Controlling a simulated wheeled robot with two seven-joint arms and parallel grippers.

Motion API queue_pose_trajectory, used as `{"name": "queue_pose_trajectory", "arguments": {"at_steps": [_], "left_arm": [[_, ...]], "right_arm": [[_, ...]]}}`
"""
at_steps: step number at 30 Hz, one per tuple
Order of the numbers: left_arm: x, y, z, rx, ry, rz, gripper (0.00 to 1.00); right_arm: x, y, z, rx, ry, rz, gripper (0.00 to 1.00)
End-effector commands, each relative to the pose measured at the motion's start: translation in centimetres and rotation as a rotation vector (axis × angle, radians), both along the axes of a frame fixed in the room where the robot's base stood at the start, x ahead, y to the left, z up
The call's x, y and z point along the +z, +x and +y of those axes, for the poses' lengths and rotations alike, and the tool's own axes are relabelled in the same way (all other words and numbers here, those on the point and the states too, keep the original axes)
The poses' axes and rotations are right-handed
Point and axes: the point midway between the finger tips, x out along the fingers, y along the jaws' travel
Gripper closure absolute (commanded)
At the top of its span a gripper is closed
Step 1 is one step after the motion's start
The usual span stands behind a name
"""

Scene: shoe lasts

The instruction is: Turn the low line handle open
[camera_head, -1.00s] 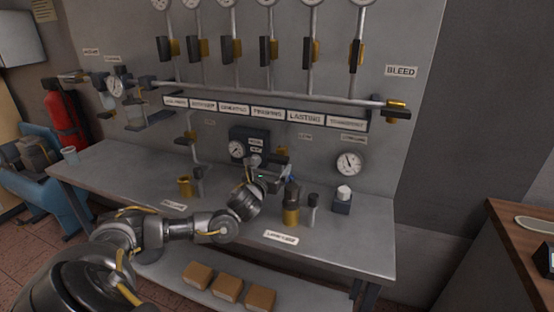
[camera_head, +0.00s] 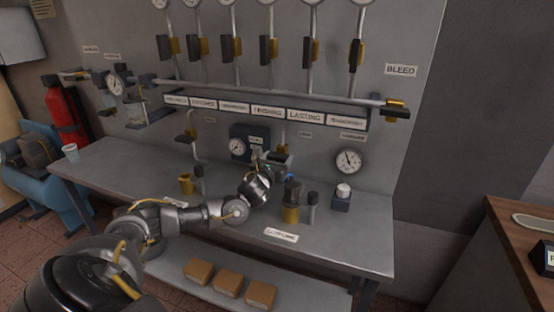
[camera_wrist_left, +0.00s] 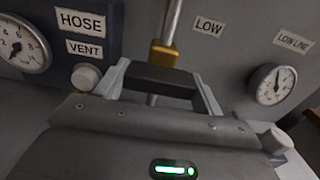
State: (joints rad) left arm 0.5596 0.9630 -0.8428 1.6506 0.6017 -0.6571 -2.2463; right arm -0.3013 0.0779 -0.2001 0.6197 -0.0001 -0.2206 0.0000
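The low line valve shows in the left wrist view as a brass body (camera_wrist_left: 163,55) on a vertical pipe, with a dark bar handle (camera_wrist_left: 160,80) lying crosswise in front of it. The "LOW" label (camera_wrist_left: 208,27) is to its right. My left gripper (camera_wrist_left: 162,87) is at the handle, with one pale finger at each end of the dark bar. The fingers stand wide apart; whether they touch the bar is unclear. In the head view my left gripper (camera_head: 276,160) is close to the panel and hides most of the handle. My right gripper is not in view.
The hose vent box (camera_head: 249,138) with its gauge and knob is just left of the gripper. The low line gauge (camera_head: 348,161) is to the right. Brass and dark cylinders (camera_head: 291,204) stand on the grey bench (camera_head: 350,245) below the gripper, beside a small knob block (camera_head: 342,198).

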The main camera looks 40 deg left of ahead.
Motion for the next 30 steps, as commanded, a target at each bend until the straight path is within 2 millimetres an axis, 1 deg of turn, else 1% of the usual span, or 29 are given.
{"name": "queue_pose_trajectory", "arguments": {"at_steps": [1, 2, 8, 14, 20, 30], "left_arm": [[0.0, 0.0, 0.0, 0.0, 0.0, 0.0, 0.52], [0.0, 0.0, 0.0, 0.0, 0.0, 0.0, 0.55], [0.0, 0.0, 0.0, 0.0, -0.012, -0.004, 0.55], [0.1, 0.0, 0.0, 0.001, -0.084, -0.03, 0.55], [0.1, 0.0, 0.0, 0.001, -0.226, -0.08, 0.55], [0.1, 0.0, 0.1, 0.002, -0.53, -0.186, 0.55]], "right_arm": [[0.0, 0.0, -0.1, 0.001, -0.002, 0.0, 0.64], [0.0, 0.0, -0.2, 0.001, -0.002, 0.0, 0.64], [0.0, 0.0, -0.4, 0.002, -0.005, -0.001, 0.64], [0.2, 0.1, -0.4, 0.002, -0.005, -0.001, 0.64], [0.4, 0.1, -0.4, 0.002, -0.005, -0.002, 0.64], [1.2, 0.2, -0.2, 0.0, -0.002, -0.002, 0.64]]}}
